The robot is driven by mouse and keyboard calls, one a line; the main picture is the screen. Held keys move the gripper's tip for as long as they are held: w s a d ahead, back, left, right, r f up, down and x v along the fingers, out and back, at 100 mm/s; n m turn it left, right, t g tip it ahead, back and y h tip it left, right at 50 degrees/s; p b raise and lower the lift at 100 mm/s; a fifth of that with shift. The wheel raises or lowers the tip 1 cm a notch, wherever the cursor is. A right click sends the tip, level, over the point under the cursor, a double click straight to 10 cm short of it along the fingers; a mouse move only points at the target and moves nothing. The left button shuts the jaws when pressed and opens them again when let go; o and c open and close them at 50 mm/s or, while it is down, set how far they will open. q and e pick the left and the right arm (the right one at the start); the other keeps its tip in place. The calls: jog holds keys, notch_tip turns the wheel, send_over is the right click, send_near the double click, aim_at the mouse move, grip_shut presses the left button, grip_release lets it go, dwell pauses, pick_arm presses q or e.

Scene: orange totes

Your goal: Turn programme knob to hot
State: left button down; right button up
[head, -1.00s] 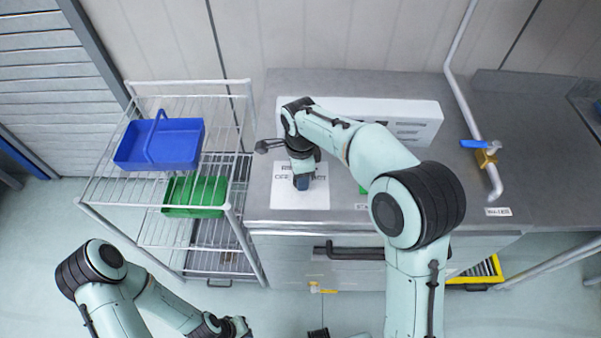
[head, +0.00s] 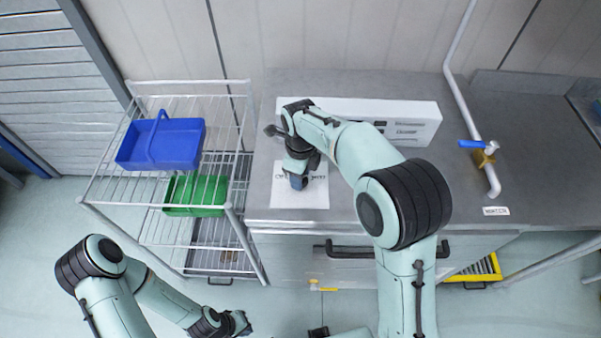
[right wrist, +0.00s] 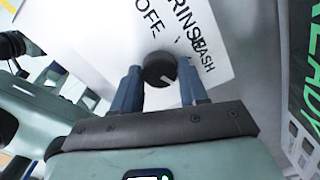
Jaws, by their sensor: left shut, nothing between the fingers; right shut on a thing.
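The dark round programme knob (right wrist: 158,69) stands on a white panel (right wrist: 110,40) in the right wrist view. Printed words there include OFF, RINS and a partly covered WASH. A light pointer line shows on the knob's face. My right gripper (right wrist: 160,82) has its two blue fingers closed on either side of the knob. In the head view my right gripper (head: 297,182) is over the white panel (head: 310,198) on the steel counter, and the knob is hidden beneath it. My left gripper (head: 240,326) is shut and empty, low in the head view, away from the counter.
A wire rack (head: 108,188) left of the counter holds a blue basket (head: 180,145) and a green tray (head: 208,190). A white box (head: 420,123) lies along the counter's back. A pipe with a blue-handled valve (head: 470,144) stands right. A dark drawer handle (head: 350,252) is on the front.

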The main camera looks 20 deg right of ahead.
dwell(0.4)
jog(key=o, duration=1.1)
jog(key=shift+c, duration=0.2)
pick_arm(q)
jog(key=shift+w+r+p, duration=0.95)
jog(key=shift+w+r, duration=0.15)
jog(key=shift+r, duration=0.1)
pick_arm(e)
notch_tip(320, 180, up, 13)
jog(key=shift+r, duration=0.15)
pick_arm(q)
jog(key=shift+s, duration=0.1)
